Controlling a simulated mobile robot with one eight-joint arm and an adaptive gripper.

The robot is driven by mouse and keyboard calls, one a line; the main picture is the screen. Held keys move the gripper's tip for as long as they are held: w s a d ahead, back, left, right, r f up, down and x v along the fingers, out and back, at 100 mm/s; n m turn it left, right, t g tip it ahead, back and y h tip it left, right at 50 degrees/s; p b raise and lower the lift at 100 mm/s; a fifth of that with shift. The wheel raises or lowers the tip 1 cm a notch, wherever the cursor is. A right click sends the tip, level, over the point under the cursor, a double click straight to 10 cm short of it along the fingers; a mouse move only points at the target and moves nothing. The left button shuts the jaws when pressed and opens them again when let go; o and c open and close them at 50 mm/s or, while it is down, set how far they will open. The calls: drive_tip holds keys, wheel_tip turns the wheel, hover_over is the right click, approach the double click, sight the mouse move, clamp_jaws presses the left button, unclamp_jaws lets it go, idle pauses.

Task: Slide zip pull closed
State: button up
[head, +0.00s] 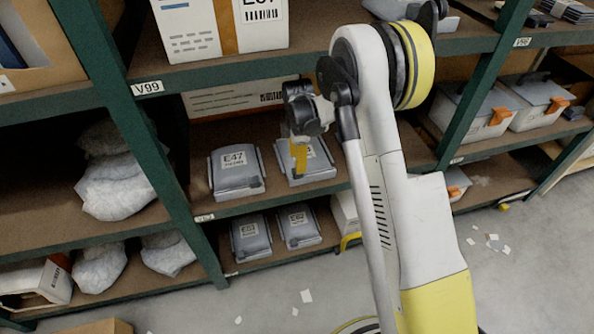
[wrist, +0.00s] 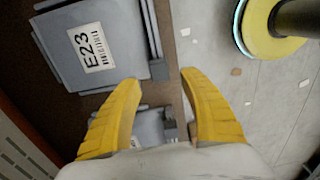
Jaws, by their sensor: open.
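A flat grey case labelled E23 (wrist: 95,45) lies on a brown shelf in the wrist view. A small dark grey block (wrist: 158,70) sits at its right edge; I cannot tell for certain whether it is the zip pull. My gripper (wrist: 160,82) is open, its two yellow fingertips on either side of and just below that block. Nothing is held between them. In the head view my gripper (head: 299,158) hangs over the right grey case (head: 312,174) on the middle shelf and partly covers it. The zip line itself is too small to make out.
A grey case labelled E47 (head: 236,172) lies to the left on the same shelf. Two more grey cases, E63 (head: 250,238) and another (head: 299,228), lie on the shelf below. A green rack post (head: 160,150) stands left. The floor (head: 290,300) in front is mostly clear.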

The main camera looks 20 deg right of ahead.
wheel_tip(320, 180, down, 6)
drive_tip(key=shift+r+b, duration=0.25)
drive_tip(key=shift+b, duration=0.65)
drive_tip(key=shift+r, duration=0.1)
drive_tip(key=shift+c, duration=0.2)
clamp_jaws()
